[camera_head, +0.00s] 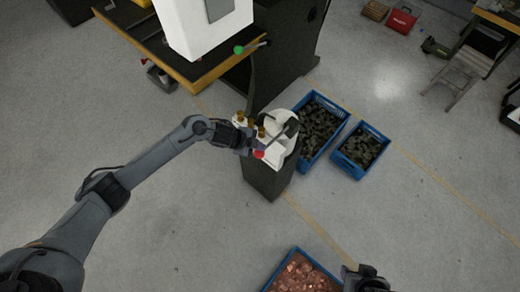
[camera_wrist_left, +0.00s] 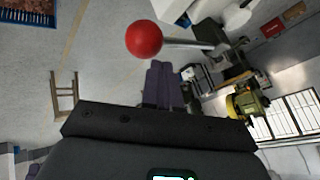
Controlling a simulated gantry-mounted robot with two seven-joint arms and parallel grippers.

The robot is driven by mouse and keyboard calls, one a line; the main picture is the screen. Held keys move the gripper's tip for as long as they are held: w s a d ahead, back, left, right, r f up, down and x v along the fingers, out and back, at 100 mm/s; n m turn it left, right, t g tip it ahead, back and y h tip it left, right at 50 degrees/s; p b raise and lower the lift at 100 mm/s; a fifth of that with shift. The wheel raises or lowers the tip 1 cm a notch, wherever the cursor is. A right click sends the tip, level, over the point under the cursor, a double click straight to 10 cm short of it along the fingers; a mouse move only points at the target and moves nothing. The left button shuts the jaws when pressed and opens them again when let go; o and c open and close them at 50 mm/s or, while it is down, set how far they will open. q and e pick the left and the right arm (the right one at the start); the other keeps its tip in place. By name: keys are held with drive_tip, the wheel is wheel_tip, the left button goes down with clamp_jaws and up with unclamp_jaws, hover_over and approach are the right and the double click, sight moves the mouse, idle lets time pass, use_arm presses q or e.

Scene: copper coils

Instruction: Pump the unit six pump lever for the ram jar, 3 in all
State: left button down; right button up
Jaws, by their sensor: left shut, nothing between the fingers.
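The pump lever shows in the left wrist view as a grey rod (camera_wrist_left: 190,44) ending in a red ball (camera_wrist_left: 144,39). In the head view the red ball (camera_head: 259,154) sits at the front of a small white unit (camera_head: 276,151) on a dark pedestal (camera_head: 266,179). My left gripper (camera_head: 257,148) is right beside the ball in the head view. Its fingers (camera_wrist_left: 161,68) are closed together in the left wrist view, with the ball clear of them, so they hold nothing. I cannot tell whether they touch the lever. My right gripper (camera_head: 366,279) is only partly in view at the bottom edge.
Two blue crates of dark pieces (camera_head: 345,121) (camera_head: 342,157) stand right of the pedestal. A blue crate of copper pieces (camera_head: 270,287) is at the bottom. A wooden-topped bench (camera_head: 150,40) and a green-knobbed lever (camera_head: 239,50) are behind.

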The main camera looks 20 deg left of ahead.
sight(257, 155)
use_arm(q)
drive_tip(key=shift+s+a+f+b, duration=0.15)
drive_tip(key=shift+f+b, duration=0.45)
drive_tip(key=shift+f, duration=0.45)
drive_tip(key=shift+s+f+b, duration=0.2)
drive_tip(key=shift+f+b, duration=0.4)
drive_tip(key=shift+f, duration=0.45)
drive_tip(key=shift+s+a+f+b, duration=0.15)
drive_tip(key=shift+f+b, duration=0.45)
drive_tip(key=shift+f, duration=0.45)
idle(2.3)
drive_tip(key=shift+d+r, duration=0.1)
drive_tip(key=shift+w+d+r+p, duration=0.1)
drive_tip(key=shift+w+r+p, duration=0.1)
drive_tip(key=shift+r+p, duration=1.45)
drive_tip(key=shift+w+d+r+p, duration=0.1)
drive_tip(key=shift+w+r+p, duration=0.1)
drive_tip(key=shift+r+p, duration=1.45)
drive_tip(key=shift+r, duration=0.25)
drive_tip(key=shift+w+d+r+p, duration=0.1)
drive_tip(key=shift+w+r+p, duration=0.1)
drive_tip(key=shift+r+p, duration=0.9)
drive_tip(key=shift+w+d+r+p, duration=0.1)
drive_tip(key=shift+w+r+p, duration=0.1)
drive_tip(key=shift+r+p, duration=0.9)
